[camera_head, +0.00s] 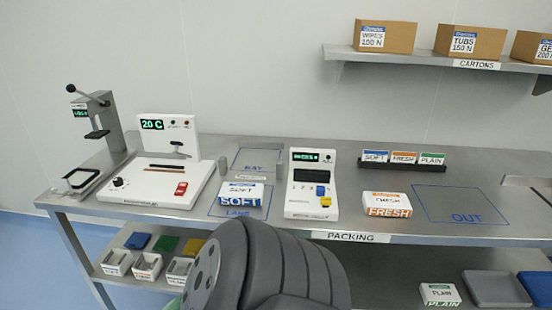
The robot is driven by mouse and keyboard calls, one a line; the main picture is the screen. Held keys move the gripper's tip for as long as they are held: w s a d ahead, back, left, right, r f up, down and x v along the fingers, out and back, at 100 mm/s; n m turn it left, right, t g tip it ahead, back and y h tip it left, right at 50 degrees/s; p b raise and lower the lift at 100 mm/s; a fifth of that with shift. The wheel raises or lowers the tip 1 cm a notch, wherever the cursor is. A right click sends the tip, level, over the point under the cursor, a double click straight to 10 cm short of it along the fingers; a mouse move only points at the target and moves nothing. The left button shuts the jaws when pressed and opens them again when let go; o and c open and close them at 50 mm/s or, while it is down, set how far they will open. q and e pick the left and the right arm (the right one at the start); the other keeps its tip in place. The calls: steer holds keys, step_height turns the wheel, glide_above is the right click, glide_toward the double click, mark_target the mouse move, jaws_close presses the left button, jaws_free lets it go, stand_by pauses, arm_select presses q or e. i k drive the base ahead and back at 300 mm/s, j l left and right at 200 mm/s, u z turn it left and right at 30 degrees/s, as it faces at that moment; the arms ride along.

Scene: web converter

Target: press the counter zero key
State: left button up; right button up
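The white counter (312,180) stands upright on the steel bench, just right of the middle. It has a lit green display (306,157) at its top and a dark slot below that. On its lower right are a blue key (322,190) and a yellow key (325,202). The lettering by the keys is too small to read, so I cannot tell which is the zero key. Neither gripper shows in the head view, and nothing touches the counter.
A SOFT box (241,194) stands left of the counter and a FRESH box (387,204) right of it. A white machine (160,180) showing 20 C is further left. A dark grey ribbed form (285,260) covers the bottom middle. The OUT area (460,203) is bare.

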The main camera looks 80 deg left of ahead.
mark_target(325, 202)
steer(key=u, duration=2.35)
